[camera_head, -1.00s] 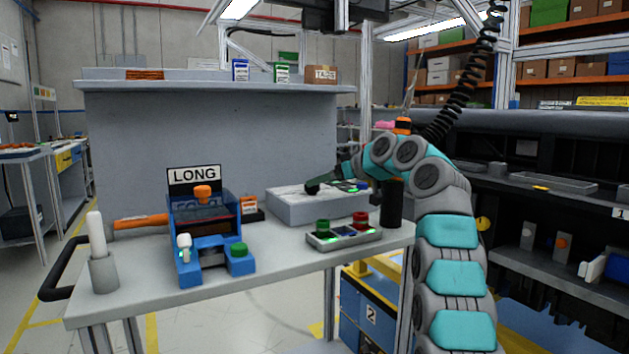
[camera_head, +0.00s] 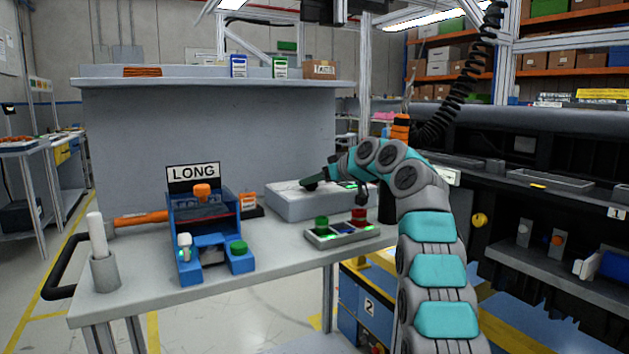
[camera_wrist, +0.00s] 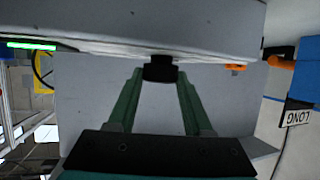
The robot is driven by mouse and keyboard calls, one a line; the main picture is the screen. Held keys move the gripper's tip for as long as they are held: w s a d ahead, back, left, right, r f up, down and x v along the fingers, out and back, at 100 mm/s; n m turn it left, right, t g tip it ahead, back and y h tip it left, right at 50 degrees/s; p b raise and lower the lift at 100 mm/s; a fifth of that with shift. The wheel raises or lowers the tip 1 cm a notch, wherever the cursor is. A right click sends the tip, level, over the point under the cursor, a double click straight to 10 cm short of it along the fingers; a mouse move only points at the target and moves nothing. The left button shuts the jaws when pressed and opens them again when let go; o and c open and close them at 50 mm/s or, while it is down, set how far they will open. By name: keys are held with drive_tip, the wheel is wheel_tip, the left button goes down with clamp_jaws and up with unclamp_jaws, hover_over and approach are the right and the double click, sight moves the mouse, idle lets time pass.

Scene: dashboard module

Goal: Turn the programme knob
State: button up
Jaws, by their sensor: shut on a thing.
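The programme knob (camera_wrist: 160,70) is a small black knob on the face of a light grey box module, seen in the wrist view. The grey module (camera_head: 300,208) sits on the bench at its back right in the head view. My gripper (camera_wrist: 160,78) has its two green fingers on either side of the knob and is shut on it. In the head view my gripper (camera_head: 313,182) is at the module's top, small and dark. Any mark on the knob is too small to read.
A control box (camera_head: 342,235) with green and red buttons stands in front of the module. A blue fixture (camera_head: 212,235) with a LONG sign (camera_head: 194,172) stands to the left. A grey holder (camera_head: 104,272) with a white stick is at the bench's left end.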

clamp_jaws()
drive_tip(key=shift+d+b, duration=0.1)
drive_tip(key=shift+b, duration=0.2)
idle(0.3)
drive_tip(key=shift+s+m+t, duration=0.1)
drive_tip(key=shift+m+t, duration=0.2)
